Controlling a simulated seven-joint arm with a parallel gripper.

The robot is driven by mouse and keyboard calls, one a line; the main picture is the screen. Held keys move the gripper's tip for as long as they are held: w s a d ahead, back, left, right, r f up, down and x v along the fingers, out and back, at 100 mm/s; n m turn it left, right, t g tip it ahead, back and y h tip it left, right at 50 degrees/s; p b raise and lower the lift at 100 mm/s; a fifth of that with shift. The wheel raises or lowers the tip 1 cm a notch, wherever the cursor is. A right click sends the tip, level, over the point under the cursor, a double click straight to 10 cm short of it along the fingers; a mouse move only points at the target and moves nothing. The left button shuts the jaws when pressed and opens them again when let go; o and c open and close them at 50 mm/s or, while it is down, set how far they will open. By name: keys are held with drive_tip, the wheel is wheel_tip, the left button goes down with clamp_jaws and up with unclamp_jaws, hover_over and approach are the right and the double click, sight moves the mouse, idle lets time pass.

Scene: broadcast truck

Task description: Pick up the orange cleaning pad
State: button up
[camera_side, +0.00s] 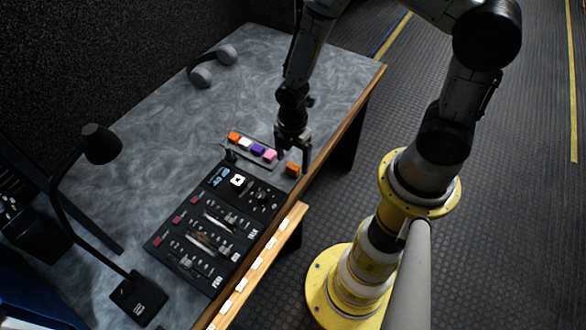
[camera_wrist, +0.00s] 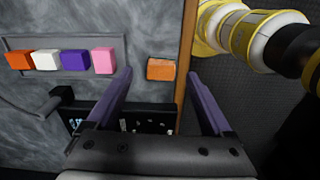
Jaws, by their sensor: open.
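A small orange block (camera_side: 292,169) sits on the grey table near its wooden edge, apart from a row of coloured blocks. In the wrist view this orange block (camera_wrist: 160,69) shows between the fingertips, near the table edge. A second orange block (camera_side: 234,138) is at the far left end of the row; it also shows in the wrist view (camera_wrist: 19,60). I cannot tell by look alone which one is the cleaning pad. My gripper (camera_side: 293,157) is open and empty, pointing down just over the lone block. Its two purple-grey fingers (camera_wrist: 157,78) show in the wrist view.
White (camera_side: 245,144), purple (camera_side: 257,150) and pink (camera_side: 270,156) blocks share a shallow tray with the second orange one. A black mixing console (camera_side: 215,225) lies close by. A desk lamp (camera_side: 101,143) and headphones (camera_side: 212,66) stand farther off.

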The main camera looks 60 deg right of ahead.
sight(293, 166)
drive_tip(key=shift+s+f, duration=0.1)
drive_tip(key=shift+f, duration=1.45)
drive_tip(key=shift+c, duration=0.2)
clamp_jaws()
